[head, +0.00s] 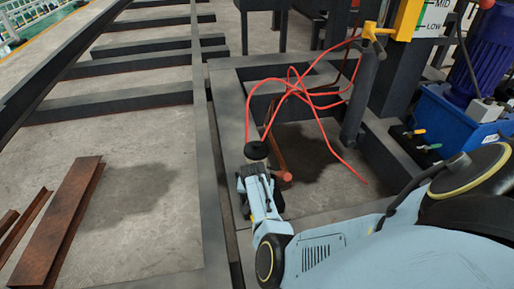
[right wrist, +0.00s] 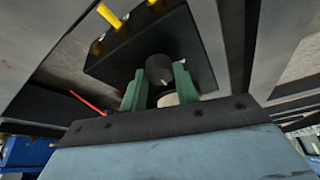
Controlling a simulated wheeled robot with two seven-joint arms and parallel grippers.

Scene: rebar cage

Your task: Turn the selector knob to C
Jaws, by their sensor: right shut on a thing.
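The selector knob (right wrist: 158,68) is a dark round knob on a black panel (right wrist: 112,62) in the right wrist view. A short white mark shows on it; no letters are readable around it. My right gripper (right wrist: 158,88) has its two green fingers on either side of the knob, shut on it. In the head view my right arm comes in from the right, and its gripper (head: 258,182) is at the frame's near beam, beside a dark round piece (head: 256,150). I cannot tell whether that piece is the knob. My left gripper is not in view.
Tangled red cable (head: 292,88) lies around the dark steel frame (head: 228,92). A post with a yellow handle (head: 374,32) and a blue box (head: 440,118) stand at the right. Rusty steel sections (head: 66,215) lie on the floor at left. Yellow pieces (right wrist: 108,14) stick out from the panel.

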